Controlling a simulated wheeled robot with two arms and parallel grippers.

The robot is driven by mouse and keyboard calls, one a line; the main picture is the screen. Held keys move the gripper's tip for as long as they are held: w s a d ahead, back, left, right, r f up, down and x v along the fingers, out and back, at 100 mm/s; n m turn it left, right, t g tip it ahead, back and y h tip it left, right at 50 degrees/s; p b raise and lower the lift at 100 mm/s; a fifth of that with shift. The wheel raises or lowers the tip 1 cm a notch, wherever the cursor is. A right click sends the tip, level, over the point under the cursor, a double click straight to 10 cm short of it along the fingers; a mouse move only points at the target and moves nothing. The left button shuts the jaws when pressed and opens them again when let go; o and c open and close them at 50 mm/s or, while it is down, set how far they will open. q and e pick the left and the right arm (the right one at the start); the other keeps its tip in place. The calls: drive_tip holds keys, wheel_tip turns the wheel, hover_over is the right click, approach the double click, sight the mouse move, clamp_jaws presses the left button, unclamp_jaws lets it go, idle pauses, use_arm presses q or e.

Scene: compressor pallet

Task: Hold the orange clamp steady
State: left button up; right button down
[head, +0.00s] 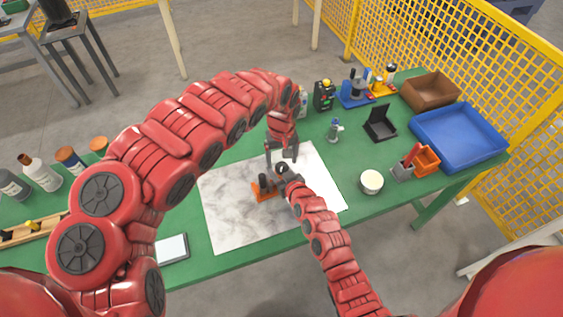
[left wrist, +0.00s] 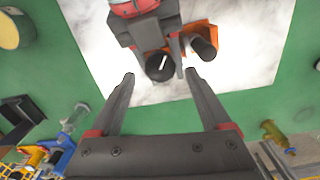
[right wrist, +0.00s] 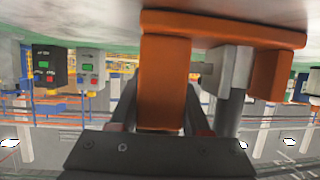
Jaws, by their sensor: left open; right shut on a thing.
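The orange clamp (head: 261,192) sits on the white marbled mat (head: 228,215). My right gripper (head: 283,174) is shut on it. In the right wrist view the clamp's orange upright (right wrist: 163,85) is between my right fingers, with a grey cylinder beside it. The left wrist view shows part of the orange clamp (left wrist: 205,28) beside my right gripper, plus a dark round end with a white mark (left wrist: 160,67). My left gripper (head: 281,151) is open and empty. In the left wrist view its fingertips (left wrist: 160,76) straddle the round end from the near side; contact cannot be told.
A green table (head: 345,195) carries the mat. On the right are a white round tub (head: 371,182), an orange holder (head: 426,160), a blue tray (head: 460,136) and a brown bin (head: 430,91). Bottles (head: 40,173) stand at the left. The mat's front is clear.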

use_arm(q)
drive_tip(key=shift+f, duration=1.15)
clamp_jaws()
